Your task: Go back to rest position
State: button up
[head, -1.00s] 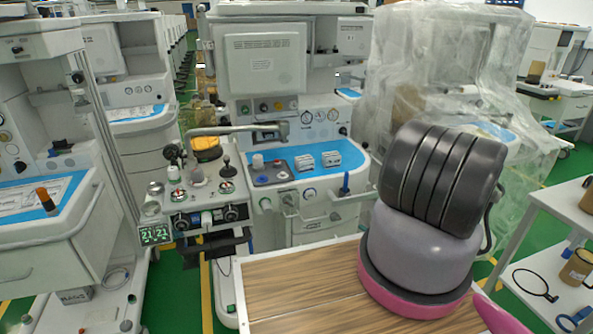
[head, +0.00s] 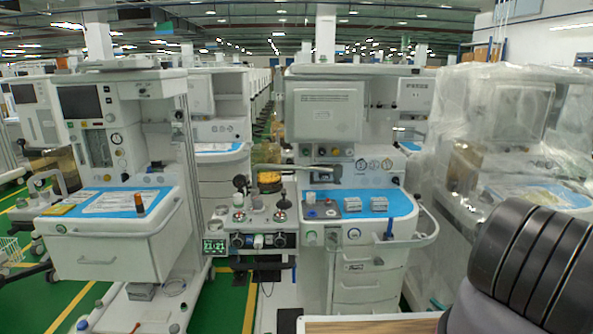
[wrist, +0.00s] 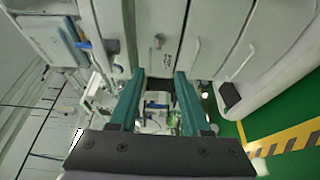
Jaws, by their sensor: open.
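My gripper (wrist: 158,82) shows in the wrist view with its two green fingers apart and nothing between them. It points toward white cart fronts with drawers and handles (wrist: 197,47). In the head view the gripper's fingers do not show. A part of my own arm (head: 535,260), dark and ribbed, fills the lower right corner of that view. The anaesthesia cart in the middle (head: 368,262) has a blue top carrying small devices. The control unit with knobs and a green display (head: 262,222) is at its left side.
Another anaesthesia cart (head: 112,255) with a blue top stands at the left. A plastic-wrapped cart (head: 490,140) stands at the right, partly behind my arm. A wooden top (head: 370,325) shows at the bottom edge. Green floor with yellow lines (head: 232,300) is open between the carts.

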jog(key=w+a+r+n+g+y, duration=0.1)
jog(key=w+r+n+g+y, duration=0.25)
jog(key=r+n, duration=0.4)
jog(key=w+r+n+g+y, duration=0.2)
jog(key=w+r+n, duration=0.2)
jog(key=r, duration=0.7)
jog(key=a+r+n+g, duration=0.3)
jog(key=r+n, duration=0.1)
jog(key=r, duration=0.3)
jog(key=a+r+n+g+h, duration=0.1)
jog(key=a+r+n+g, duration=0.2)
jog(key=r, duration=0.5)
jog(key=a+r+n+g, duration=0.2)
jog(key=a+r+n, duration=0.1)
jog(key=r+n, duration=0.35)
jog(key=s+a+r+n+g+h, duration=0.1)
jog(key=s+a+r+n+h, duration=0.3)
jog(key=r, duration=0.5)
jog(key=s+a+r+n+h, duration=0.1)
jog(key=s+a+r+n, duration=0.4)
jog(key=r, duration=0.4)
jog(key=s+a+r+n+t+h, duration=0.1)
jog(key=s+r+n+t+h, duration=0.1)
jog(key=s+r+n, duration=0.3)
jog(key=s+a+r+n+t+h, duration=0.2)
jog(key=s+r+n, duration=0.4)
jog(key=s, duration=0.5)
jog(key=shift+s+a+t+h, duration=0.2)
jog(key=shift+t+h, duration=0.25)
jog(key=shift+t, duration=0.2)
